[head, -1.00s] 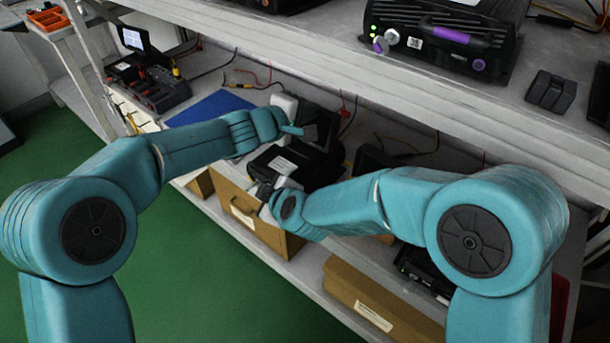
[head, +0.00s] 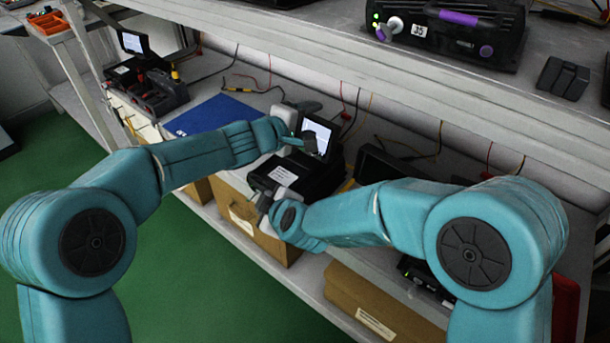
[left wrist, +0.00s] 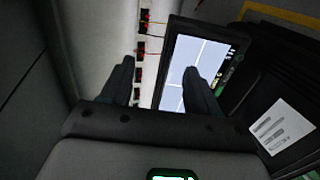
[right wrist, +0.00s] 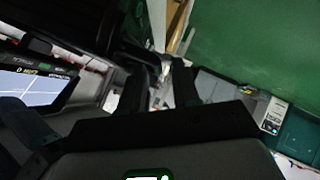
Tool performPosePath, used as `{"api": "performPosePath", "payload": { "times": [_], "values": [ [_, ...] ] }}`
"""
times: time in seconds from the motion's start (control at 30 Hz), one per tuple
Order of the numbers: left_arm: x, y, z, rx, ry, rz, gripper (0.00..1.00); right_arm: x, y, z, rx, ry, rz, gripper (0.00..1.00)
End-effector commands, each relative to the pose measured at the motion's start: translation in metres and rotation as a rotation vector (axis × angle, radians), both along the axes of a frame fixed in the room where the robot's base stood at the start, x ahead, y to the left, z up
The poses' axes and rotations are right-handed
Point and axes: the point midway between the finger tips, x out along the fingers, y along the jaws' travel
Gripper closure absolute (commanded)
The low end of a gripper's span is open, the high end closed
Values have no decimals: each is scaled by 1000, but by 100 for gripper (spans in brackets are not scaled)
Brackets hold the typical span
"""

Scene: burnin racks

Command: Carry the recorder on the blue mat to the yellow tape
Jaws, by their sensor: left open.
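The recorder (head: 318,178) is a black case with a white label and a raised, lit screen (head: 316,134). It is on the bench, right of the blue mat (head: 208,116). Yellow tape (head: 347,186) shows at its right side; a yellow line (left wrist: 285,18) is also in the left wrist view. My left gripper (head: 306,144) is open in front of the screen; its separated fingers (left wrist: 160,85) cross the screen's picture. My right gripper (head: 264,196) is at the recorder's near left corner. Its fingers (right wrist: 158,85) show dark; whether they grip anything is unclear.
A shelf (head: 400,62) overhangs the bench, with a black unit with a purple handle (head: 455,30) on it. Another device with a screen (head: 145,80) stands left of the mat. Wires lie behind. Cardboard boxes (head: 375,305) sit below. Green floor is clear in front.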

Motion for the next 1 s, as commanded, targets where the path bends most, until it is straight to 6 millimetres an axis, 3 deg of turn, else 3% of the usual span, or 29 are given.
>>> {"api": "performPosePath", "payload": {
  "times": [0.37,0.8,1.0],
  "values": [
    [-3,3,1,-1,1,2,28,3,-1,4,3,-10,-7,63],
    [-67,58,30,-2,-3,2,28,4,-2,4,4,-12,-8,63],
    [-84,73,37,0,-1,1,28,4,-2,4,4,-12,-8,63]
  ]
}}
